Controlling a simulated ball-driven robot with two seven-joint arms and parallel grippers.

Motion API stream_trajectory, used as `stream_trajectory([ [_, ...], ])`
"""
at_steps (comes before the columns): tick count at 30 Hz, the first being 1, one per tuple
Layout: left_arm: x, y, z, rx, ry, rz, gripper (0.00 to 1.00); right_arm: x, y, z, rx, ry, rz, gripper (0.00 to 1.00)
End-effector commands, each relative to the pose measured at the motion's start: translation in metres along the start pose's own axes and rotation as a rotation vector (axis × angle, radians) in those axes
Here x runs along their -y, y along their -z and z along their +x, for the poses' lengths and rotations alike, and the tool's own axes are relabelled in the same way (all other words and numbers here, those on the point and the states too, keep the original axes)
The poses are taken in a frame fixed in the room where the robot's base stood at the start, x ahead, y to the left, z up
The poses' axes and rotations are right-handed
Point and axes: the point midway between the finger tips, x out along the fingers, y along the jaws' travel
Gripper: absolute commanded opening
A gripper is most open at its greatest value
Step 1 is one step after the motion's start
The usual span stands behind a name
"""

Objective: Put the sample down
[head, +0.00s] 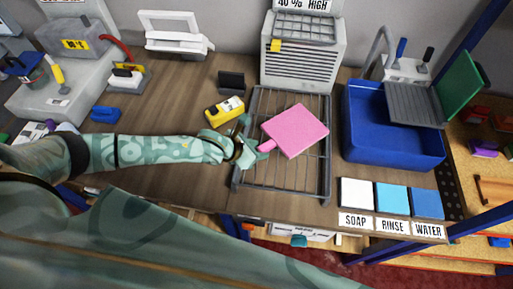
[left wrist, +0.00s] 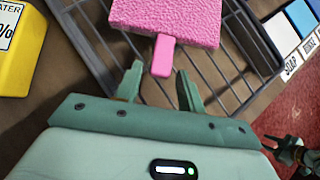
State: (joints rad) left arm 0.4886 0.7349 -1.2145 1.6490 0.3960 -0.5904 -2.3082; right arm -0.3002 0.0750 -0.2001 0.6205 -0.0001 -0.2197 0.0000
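The sample is a pink square pad (head: 295,131) with a short pink tab. It lies on or just over the wire rack (head: 322,190); any small gap beneath it cannot be judged. My left gripper (head: 252,149) is at the tab end, on the rack's left side. In the left wrist view, its two fingers (left wrist: 161,83) are spread, with the end of the pink tab (left wrist: 162,55) between them and gaps on both sides. What looks like my right gripper (left wrist: 283,146) shows small at the lower right of the left wrist view; its opening is unclear.
A yellow moisture meter (head: 224,111) stands left of the rack. A grey louvred heater unit (head: 303,50) is behind it. A blue basin (head: 393,145) is at the right. White, light-blue and blue squares (head: 392,194) lie along the front edge. Bare wood lies left of the rack.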

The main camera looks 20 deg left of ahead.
Motion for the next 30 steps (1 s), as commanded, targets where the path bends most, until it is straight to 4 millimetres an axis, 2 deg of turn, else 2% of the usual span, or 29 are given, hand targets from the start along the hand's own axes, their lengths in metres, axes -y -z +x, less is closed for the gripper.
stream_trajectory([
  [11,0.0,-0.002,-0.006,0.0,0.0,0.001,0.45,-0.005,-0.001,-0.003,0.001,-0.006,-0.002,0.36],
  [14,-0.001,-0.002,-0.021,0.0,-0.001,0.001,0.45,-0.006,0.0,-0.007,0.001,-0.007,-0.003,0.36],
  [24,-0.001,-0.002,-0.098,-0.001,-0.001,0.001,0.45,-0.007,0.003,-0.022,-0.002,-0.008,-0.003,0.36],
  [30,0.0,-0.002,-0.119,0.0,-0.001,0.0,0.45,-0.007,0.003,-0.024,-0.003,-0.008,-0.003,0.36],
])
